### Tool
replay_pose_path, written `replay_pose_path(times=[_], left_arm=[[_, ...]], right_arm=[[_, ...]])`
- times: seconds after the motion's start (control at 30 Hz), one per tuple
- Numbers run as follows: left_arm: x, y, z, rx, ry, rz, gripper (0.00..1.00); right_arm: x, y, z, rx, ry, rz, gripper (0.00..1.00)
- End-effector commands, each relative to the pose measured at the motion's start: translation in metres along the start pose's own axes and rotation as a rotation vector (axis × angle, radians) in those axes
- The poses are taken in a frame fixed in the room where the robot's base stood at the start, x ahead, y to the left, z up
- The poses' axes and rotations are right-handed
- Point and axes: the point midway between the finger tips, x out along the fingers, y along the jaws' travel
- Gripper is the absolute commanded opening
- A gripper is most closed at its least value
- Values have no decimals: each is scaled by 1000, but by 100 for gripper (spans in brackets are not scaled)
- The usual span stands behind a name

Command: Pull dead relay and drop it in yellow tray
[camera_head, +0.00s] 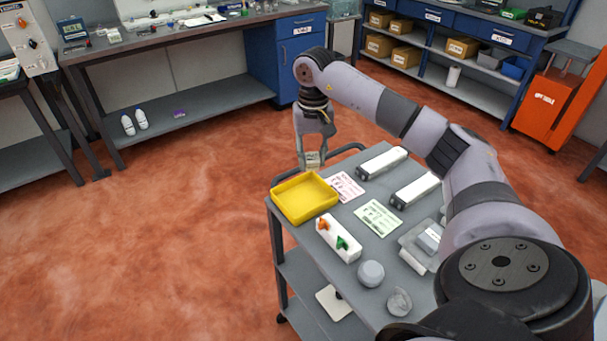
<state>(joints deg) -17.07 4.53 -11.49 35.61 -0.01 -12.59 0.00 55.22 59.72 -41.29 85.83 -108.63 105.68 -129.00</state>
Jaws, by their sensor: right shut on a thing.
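My right gripper (312,161) hangs pointing down just beyond the far edge of the yellow tray (279,205). It is shut on a small pale block (313,157), which I take to be the relay; its markings are too small to read. The block looks held above the level of the cart top, and I cannot tell its exact height. The yellow tray sits at the far left corner of the grey cart (293,253) and looks empty. My left gripper is not in view.
Open floor lies left.

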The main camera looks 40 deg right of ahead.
Motion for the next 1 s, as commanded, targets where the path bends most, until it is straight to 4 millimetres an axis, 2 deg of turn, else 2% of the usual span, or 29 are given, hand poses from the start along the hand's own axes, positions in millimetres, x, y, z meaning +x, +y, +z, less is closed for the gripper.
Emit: replay_pose_path(times=[0.03,0.3,0.67,0.7,1.0], left_arm=[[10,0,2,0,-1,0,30],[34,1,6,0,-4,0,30],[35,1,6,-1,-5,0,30],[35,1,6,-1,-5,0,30],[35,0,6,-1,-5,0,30]], right_arm=[[11,0,0,-1,-1,0,0],[41,0,0,-1,0,0,0],[44,0,0,-2,1,0,0],[44,0,0,-2,1,0,32],[44,0,0,-1,1,0,52]])
